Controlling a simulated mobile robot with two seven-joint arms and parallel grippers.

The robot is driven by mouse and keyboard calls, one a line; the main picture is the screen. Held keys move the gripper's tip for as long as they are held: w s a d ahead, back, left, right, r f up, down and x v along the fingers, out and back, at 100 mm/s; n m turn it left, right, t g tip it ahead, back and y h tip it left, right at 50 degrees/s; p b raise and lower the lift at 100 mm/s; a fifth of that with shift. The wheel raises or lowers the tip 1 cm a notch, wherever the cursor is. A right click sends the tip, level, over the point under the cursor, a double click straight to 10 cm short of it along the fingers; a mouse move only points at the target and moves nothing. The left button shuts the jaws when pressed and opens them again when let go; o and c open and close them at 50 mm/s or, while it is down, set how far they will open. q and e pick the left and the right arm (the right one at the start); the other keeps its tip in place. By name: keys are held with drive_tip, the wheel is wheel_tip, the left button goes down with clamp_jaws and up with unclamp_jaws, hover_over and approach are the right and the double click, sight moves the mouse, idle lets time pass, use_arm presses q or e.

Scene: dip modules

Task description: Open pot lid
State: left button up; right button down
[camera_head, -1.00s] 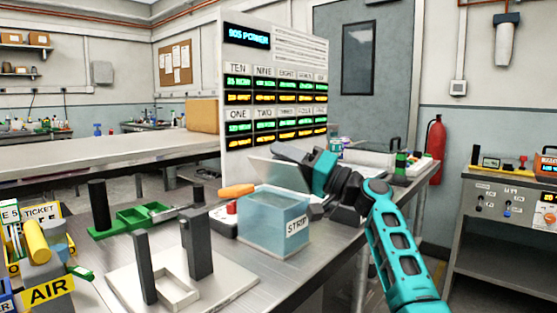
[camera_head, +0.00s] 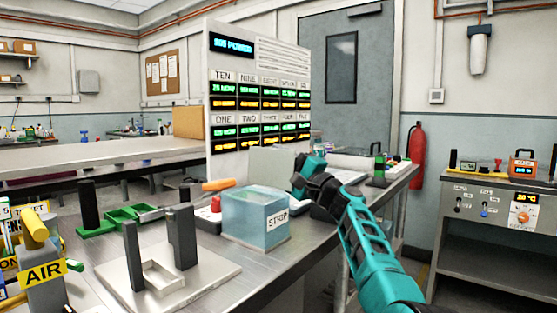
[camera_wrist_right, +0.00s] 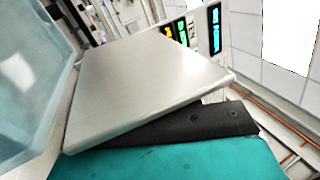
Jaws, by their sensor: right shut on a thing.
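A translucent blue box-shaped pot (camera_head: 248,225) labelled STRIP stands on the steel bench in the head view. Its lid, a flat grey plate (camera_head: 268,163), stands raised and tilted behind the pot, apart from its rim as far as I can see. My right gripper (camera_head: 299,184) is shut on the lid at its right side. In the right wrist view the lid (camera_wrist_right: 150,75) fills the middle, and the pot's pale blue wall (camera_wrist_right: 25,80) is at the left. The fingertips are mostly hidden. My left gripper is not in view.
A white fixture plate (camera_head: 205,280) with dark posts stands in front of the pot. A red block with an orange handle (camera_head: 217,186) is close at its left. Green trays (camera_head: 130,216) and an AIR bottle (camera_head: 43,285) are farther left. A display panel (camera_head: 258,60) rises behind.

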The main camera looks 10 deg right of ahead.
drive_tip(key=shift+d+m, duration=0.15)
drive_tip(key=shift+m, duration=0.15)
drive_tip(key=c, duration=0.8)
unclamp_jaws()
drive_tip(key=shift+c, duration=0.2)
drive_tip(key=shift+f, duration=0.1)
drive_tip(key=p+v, duration=0.2)
drive_tip(key=v, duration=1)
drive_tip(key=shift+s+d+f, duration=0.15)
drive_tip(key=shift+s+d, duration=0.05)
drive_tip(key=shift+s, duration=0.1)
